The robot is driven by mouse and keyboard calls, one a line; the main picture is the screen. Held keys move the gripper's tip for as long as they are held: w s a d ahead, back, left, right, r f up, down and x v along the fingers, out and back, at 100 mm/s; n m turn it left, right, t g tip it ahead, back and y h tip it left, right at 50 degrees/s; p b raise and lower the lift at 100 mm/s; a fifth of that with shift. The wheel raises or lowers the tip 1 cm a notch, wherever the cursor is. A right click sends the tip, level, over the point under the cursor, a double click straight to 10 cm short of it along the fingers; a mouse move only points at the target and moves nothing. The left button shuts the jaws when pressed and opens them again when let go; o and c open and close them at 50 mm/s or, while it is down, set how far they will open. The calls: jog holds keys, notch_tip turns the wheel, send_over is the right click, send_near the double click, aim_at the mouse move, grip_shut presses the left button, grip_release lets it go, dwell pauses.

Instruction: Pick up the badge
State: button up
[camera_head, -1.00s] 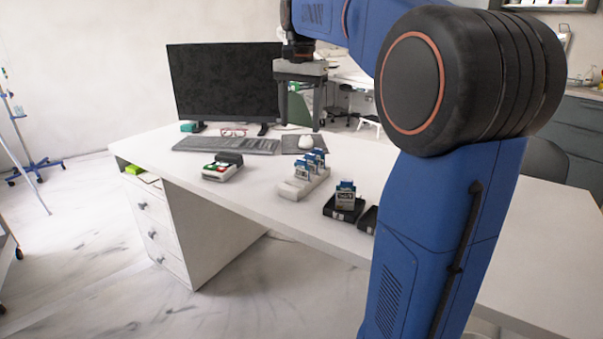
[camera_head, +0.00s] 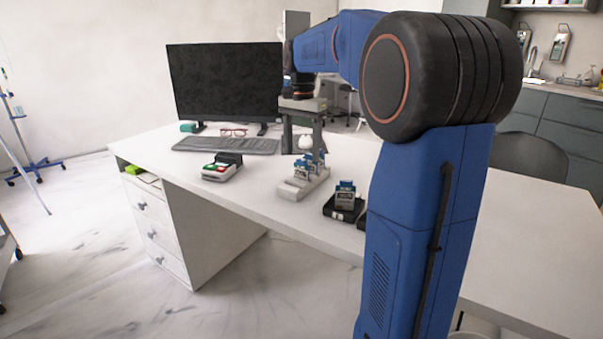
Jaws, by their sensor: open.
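Several small blue-and-white badges (camera_head: 302,168) stand upright in a white rack (camera_head: 291,191) on the desk. Another blue-and-white badge (camera_head: 345,194) stands in a black tray (camera_head: 331,209) to the right. I cannot tell which one the task means. My gripper (camera_head: 303,150) points down with its two fingers apart and nothing seen between them. Its fingertips show just above and behind the badges in the white rack, and the right finger overlaps them in the picture. I cannot tell whether they touch.
A monitor (camera_head: 225,82), keyboard (camera_head: 225,145), red glasses (camera_head: 233,132) and white mouse (camera_head: 305,142) are at the back of the white desk (camera_head: 245,200). A small device with red and green parts (camera_head: 220,170) sits left of the rack. The front left desktop is clear.

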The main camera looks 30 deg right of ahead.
aim_at(302, 159)
jog(key=shift+w+f, duration=0.1)
jog(key=shift+f, duration=3.1)
jog(key=c, duration=1.1)
